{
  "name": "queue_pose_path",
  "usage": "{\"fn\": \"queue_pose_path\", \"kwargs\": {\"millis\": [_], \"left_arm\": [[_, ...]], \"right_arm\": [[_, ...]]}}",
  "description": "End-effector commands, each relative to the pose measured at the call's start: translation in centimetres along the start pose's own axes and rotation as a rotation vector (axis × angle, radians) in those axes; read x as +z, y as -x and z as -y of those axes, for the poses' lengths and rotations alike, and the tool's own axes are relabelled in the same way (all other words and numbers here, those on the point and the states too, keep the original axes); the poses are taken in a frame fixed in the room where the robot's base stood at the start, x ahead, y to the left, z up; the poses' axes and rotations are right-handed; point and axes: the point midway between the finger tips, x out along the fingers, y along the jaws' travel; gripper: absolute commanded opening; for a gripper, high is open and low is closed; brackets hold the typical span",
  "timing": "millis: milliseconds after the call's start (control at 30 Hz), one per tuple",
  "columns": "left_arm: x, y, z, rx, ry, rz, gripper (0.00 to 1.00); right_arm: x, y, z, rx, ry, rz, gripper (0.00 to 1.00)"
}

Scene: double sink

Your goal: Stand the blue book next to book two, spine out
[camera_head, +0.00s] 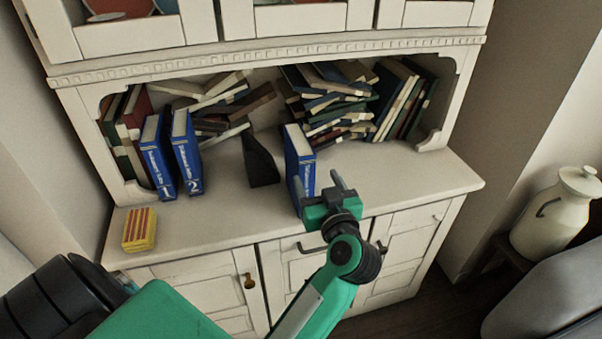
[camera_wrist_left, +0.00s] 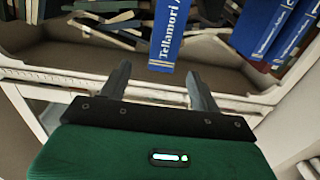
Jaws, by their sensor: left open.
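The blue book (camera_head: 299,163) stands upright on the cabinet counter, right of the dark bookend. Its lettered spine faces the front. Book two (camera_head: 187,153), blue with a white 2 on its spine, stands further left beside book one (camera_head: 157,160). My left gripper (camera_head: 320,184) is open at the front right of the blue book. In the left wrist view the blue book (camera_wrist_left: 169,36) shows just beyond and between the spread fingertips (camera_wrist_left: 157,72), with no clear grip on it. My right gripper is not in view.
A dark bookend (camera_head: 260,161) stands between book two and the blue book. Stacked and leaning books (camera_head: 330,100) fill the shelf behind. A yellow, red-striped block (camera_head: 139,230) sits at the counter's front left. The counter (camera_head: 410,172) is clear at right.

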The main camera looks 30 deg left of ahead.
Motion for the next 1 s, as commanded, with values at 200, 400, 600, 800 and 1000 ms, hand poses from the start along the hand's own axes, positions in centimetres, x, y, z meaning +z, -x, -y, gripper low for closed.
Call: {"fn": "queue_pose_path", "kwargs": {"millis": [200, 400, 600, 800, 1000], "left_arm": [[-0.1, -4.5, 0.0, -0.003, 0.000, -0.004, 0.64], [-0.1, -6.4, 0.0, -0.002, 0.000, -0.003, 0.64], [-0.1, -7.7, 0.2, -0.003, 0.000, -0.005, 0.64], [0.1, -10.8, 0.4, -0.003, 0.000, -0.006, 0.64], [0.1, -11.8, 0.4, -0.002, 0.001, -0.003, 0.64]], "right_arm": [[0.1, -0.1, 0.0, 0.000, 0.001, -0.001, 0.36], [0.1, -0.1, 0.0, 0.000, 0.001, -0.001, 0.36], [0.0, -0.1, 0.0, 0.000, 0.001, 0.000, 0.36], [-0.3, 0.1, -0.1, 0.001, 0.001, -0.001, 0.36], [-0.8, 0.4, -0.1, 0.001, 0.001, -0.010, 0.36]]}}
